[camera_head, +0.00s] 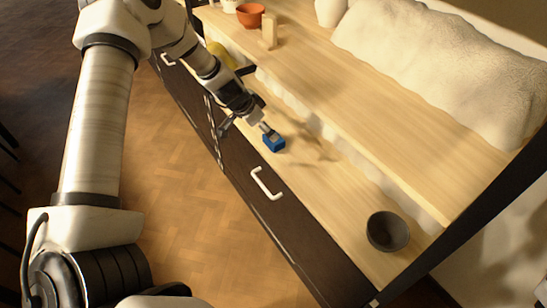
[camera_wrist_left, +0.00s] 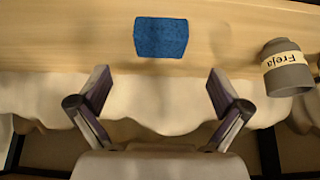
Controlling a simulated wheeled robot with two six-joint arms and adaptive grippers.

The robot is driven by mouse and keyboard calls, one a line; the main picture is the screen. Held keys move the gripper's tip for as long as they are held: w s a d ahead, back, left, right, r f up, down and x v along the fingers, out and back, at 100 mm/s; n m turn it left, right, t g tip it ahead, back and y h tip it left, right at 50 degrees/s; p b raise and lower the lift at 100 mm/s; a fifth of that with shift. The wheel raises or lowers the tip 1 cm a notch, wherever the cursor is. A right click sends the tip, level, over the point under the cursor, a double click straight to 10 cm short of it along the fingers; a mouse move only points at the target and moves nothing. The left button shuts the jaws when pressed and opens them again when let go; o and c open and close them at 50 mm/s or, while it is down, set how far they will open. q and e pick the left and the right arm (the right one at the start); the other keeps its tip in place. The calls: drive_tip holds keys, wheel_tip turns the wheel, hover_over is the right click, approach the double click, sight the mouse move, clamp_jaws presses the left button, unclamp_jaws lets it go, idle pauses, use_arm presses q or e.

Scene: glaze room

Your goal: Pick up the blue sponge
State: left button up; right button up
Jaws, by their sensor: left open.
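The blue sponge (camera_head: 273,143) lies on the pale wooden surface near its front edge in the head view. It also shows at the top middle of the left wrist view (camera_wrist_left: 161,38), whole and unobstructed. My left gripper (camera_head: 248,126) is just beside the sponge in the head view. In the left wrist view the left gripper (camera_wrist_left: 160,86) is open, with its two fingers wide apart and nothing between them. The sponge appears beyond the fingertips, roughly centred between them and apart from both. My right gripper is not in view.
A grey jar (camera_wrist_left: 288,72) labelled "Freja" is right of the sponge in the wrist view. A dark bowl (camera_head: 388,231) stands on the lower surface. The wood between sponge and dark bowl is clear.

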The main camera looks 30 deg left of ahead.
use_arm(q)
drive_tip(key=shift+w+f+b, duration=0.1)
drive_tip(key=shift+w+b, duration=0.2)
drive_tip(key=shift+b, duration=0.05)
drive_tip(key=b+x, duration=0.1)
drive_tip(key=x, duration=0.1)
drive_tip(key=b+x, duration=0.1)
drive_tip(key=x, duration=0.1)
drive_tip(key=b+x, duration=0.2)
drive_tip(key=x, duration=0.1)
drive_tip(key=shift+s+a+f, duration=0.1)
drive_tip(key=shift+s+f, duration=0.05)
drive_tip(key=shift+s, duration=0.1)
drive_tip(key=shift+w, duration=0.1)
drive_tip(key=shift+c, duration=1.1)
drive_tip(key=c, duration=0.9)
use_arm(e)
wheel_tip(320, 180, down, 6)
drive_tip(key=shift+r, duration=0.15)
use_arm(q)
drive_tip(key=shift+o, duration=0.2)
